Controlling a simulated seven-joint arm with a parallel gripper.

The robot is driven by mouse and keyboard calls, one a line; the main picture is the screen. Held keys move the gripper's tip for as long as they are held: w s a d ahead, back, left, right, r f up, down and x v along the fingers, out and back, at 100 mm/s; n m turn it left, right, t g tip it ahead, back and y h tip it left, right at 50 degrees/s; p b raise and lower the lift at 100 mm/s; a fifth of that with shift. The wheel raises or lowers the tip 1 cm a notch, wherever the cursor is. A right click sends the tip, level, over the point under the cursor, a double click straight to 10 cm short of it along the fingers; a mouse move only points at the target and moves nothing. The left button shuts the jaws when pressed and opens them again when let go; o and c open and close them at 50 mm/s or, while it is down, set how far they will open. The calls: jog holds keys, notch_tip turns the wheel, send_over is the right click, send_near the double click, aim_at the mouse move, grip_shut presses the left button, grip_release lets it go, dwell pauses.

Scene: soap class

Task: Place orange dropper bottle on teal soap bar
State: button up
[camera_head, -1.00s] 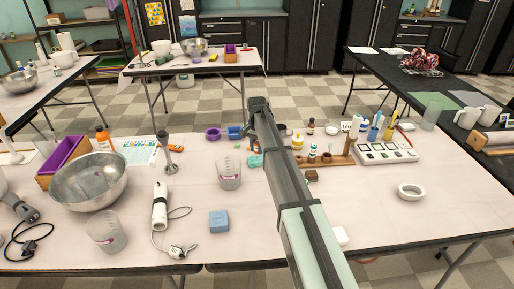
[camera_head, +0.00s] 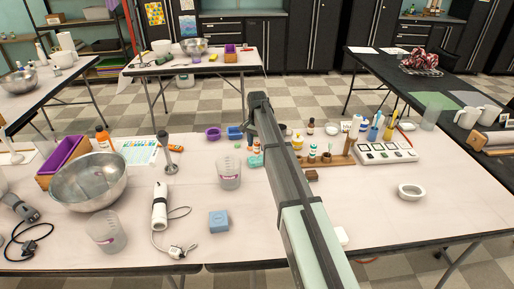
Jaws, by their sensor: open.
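A small orange dropper bottle (camera_head: 256,147) stands on the pale table, just left of my arm and partly crowded by it. A teal soap bar (camera_head: 256,161) lies right in front of it, nearer the camera; whether they touch is too small to tell. My gripper (camera_head: 249,131) points down just behind the bottle, beside a blue cup. It is open, dark and partly hidden by my arm, and I see nothing held in it.
A clear beaker (camera_head: 229,172) stands left of the soap, with a small white bottle (camera_head: 250,139) behind. A blue block (camera_head: 218,221) lies nearer. Purple (camera_head: 213,134) and blue (camera_head: 235,132) cups stand left of my gripper. A wooden rack (camera_head: 328,160) is at right.

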notch_tip(320, 180, up, 10)
jog(key=shift+f, duration=0.1)
